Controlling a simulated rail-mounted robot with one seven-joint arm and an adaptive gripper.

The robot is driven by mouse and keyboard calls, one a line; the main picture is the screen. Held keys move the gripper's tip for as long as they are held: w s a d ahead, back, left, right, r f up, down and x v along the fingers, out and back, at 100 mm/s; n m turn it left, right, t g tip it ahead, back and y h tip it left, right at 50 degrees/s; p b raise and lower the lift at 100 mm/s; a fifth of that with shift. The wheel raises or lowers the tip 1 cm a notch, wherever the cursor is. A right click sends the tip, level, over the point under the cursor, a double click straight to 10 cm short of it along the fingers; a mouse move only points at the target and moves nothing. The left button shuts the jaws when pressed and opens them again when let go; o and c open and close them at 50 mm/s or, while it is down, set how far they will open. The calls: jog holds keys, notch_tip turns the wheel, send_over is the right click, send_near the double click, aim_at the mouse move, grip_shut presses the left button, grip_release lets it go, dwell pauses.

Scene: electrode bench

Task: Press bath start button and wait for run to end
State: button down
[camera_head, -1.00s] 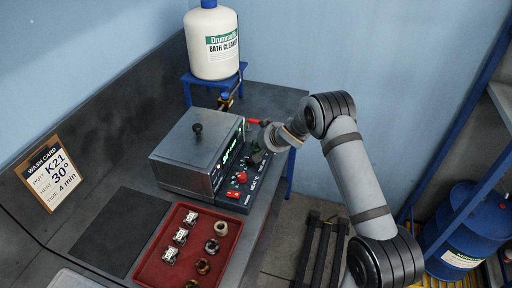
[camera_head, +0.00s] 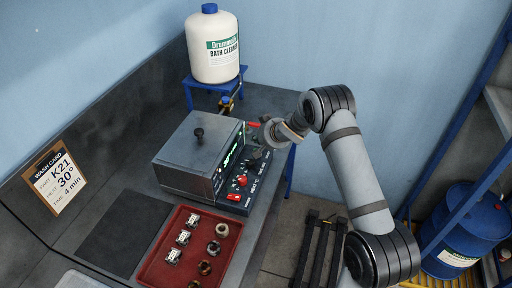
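The bath (camera_head: 194,152) is a grey metal box with a closed lid and a dark knob on top. Its control panel (camera_head: 238,182) faces right, with a lit green display (camera_head: 232,152) and red knobs (camera_head: 241,181). My gripper (camera_head: 262,136) is at the panel's far end, beside the display. The wrist hides part of it and the controls there, so I cannot tell whether its fingers are open or whether it touches a button. The start button cannot be singled out.
A red tray (camera_head: 164,270) with several metal parts lies in front of the bath. A wash card (camera_head: 56,180) leans at left. A white bath cleaner bottle (camera_head: 213,48) stands on a blue stand (camera_head: 188,84) behind. A blue drum (camera_head: 468,228) is at right.

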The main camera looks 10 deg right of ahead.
jog(key=shift+r+p, duration=1)
jog(key=shift+r, duration=0.45)
jog(key=shift+f, duration=0.1)
